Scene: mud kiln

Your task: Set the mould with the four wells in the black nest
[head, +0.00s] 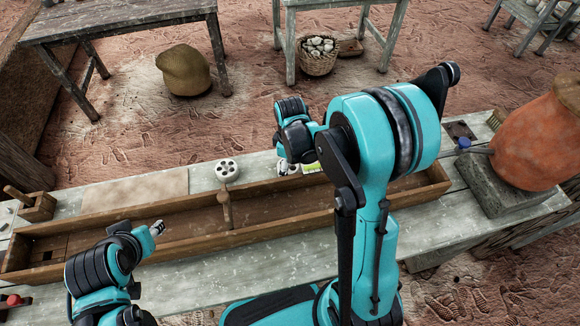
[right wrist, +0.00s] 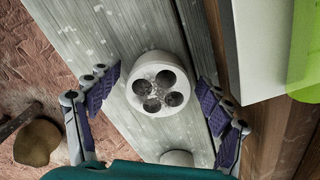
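The mould with the four wells (right wrist: 160,83) is a round white block with dark holes in its top. It stands on the pale bench boards, between the spread fingers of my right gripper (right wrist: 161,96), which is open around it with gaps on both sides. In the head view my right arm hides most of this spot. A second round white mould (head: 228,171) with several holes stands to the left; part of a white round thing (right wrist: 177,158) shows at the wrist view's lower edge. My left gripper (head: 157,229) hangs over the trough's left part, its fingers small. I cannot make out the black nest.
A long wooden trough (head: 120,225) runs along the bench in front of the moulds. A green thing (right wrist: 305,55) and a white block (right wrist: 262,48) lie beside my right gripper. An orange clay pot (head: 535,145) stands at the right. A pale board (head: 135,190) lies left.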

